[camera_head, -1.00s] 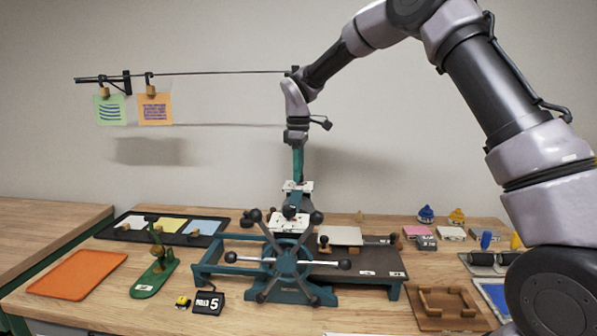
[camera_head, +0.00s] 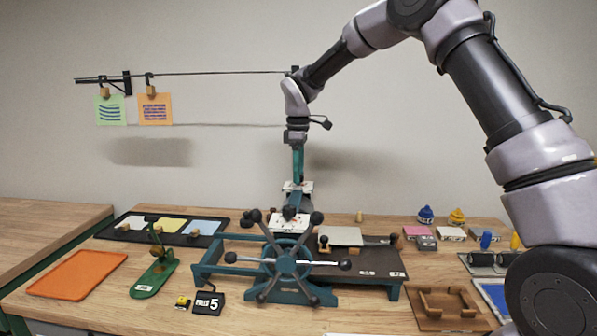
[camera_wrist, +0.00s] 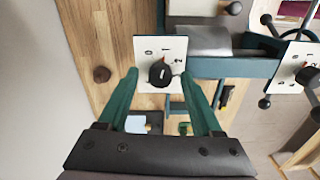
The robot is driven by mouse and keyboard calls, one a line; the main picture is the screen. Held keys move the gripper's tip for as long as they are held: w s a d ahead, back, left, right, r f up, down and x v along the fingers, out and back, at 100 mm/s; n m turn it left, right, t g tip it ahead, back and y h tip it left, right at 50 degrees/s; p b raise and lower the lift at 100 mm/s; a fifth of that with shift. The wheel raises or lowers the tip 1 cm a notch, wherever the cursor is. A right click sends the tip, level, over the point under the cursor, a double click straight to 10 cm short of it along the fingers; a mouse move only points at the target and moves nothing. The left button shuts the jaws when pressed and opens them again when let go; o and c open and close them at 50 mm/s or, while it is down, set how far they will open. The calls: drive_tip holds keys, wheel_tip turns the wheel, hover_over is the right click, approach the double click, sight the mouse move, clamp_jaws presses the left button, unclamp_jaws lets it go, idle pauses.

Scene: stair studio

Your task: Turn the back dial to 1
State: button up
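The back dial is a dark round knob (camera_wrist: 160,74) on a white plate (camera_wrist: 145,47) with printed digits. A small red mark shows by the knob's upper edge; I cannot tell surely which digit it points to. In the head view its white plate (camera_head: 297,186) shows below my gripper (camera_head: 298,172), but the knob is hidden. In the wrist view the teal fingers of my gripper (camera_wrist: 159,75) are apart, one on each side of the knob. Gaps show between knob and fingers. A second dial (camera_wrist: 308,76) sits on another white plate, at the wrist view's right edge.
The press with its spoked handwheel (camera_head: 286,264) stands in front of the back dial. A line with two hanging cards (camera_head: 155,108) runs along the wall to the left. A black tray (camera_head: 130,235), an orange mat (camera_head: 78,275) and a green stapler-like tool (camera_head: 152,282) lie left.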

wheel_tip(320, 180, up, 11)
idle(0.5)
